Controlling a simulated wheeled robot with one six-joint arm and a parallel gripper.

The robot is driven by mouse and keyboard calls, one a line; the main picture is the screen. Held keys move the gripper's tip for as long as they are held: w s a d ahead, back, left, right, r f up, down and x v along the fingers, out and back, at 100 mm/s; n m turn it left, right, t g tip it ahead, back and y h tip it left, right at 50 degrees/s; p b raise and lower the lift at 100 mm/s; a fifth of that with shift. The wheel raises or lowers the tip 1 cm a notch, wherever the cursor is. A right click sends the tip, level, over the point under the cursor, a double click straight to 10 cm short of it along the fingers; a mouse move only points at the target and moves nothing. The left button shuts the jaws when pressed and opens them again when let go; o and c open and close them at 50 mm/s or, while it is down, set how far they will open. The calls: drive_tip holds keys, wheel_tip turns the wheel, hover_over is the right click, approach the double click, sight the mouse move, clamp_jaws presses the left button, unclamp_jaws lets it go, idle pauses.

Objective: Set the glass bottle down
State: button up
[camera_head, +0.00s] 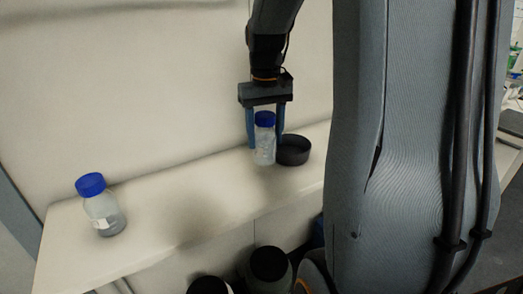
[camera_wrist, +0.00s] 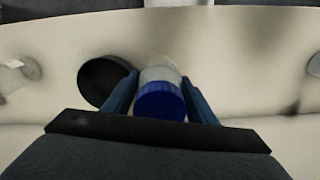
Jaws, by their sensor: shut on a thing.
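A glass bottle (camera_head: 264,146) with a blue cap is upright between the blue fingers of my gripper (camera_head: 265,140), over the white bench. My gripper points down and is shut on the bottle. In the wrist view the bottle's blue cap (camera_wrist: 160,101) shows between the fingertips (camera_wrist: 160,95), with its clear body behind. The bottle's base is close to the bench top; I cannot tell whether it touches. A round dark dish (camera_head: 293,150) is on the bench just right of the bottle in the head view. It also shows in the wrist view (camera_wrist: 92,88).
A larger bottle (camera_head: 101,208) with a blue cap stands at the left of the white bench (camera_head: 170,205). The bench between the two bottles is clear. A white wall rises behind the bench. Dark round objects (camera_head: 269,264) are below its front edge.

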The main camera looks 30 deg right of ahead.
sight(265, 150)
drive_tip(key=shift+f+p, duration=0.4)
drive_tip(key=shift+f, duration=1.9)
drive_tip(key=shift+f, duration=0.15)
drive_tip(key=o, duration=1.4)
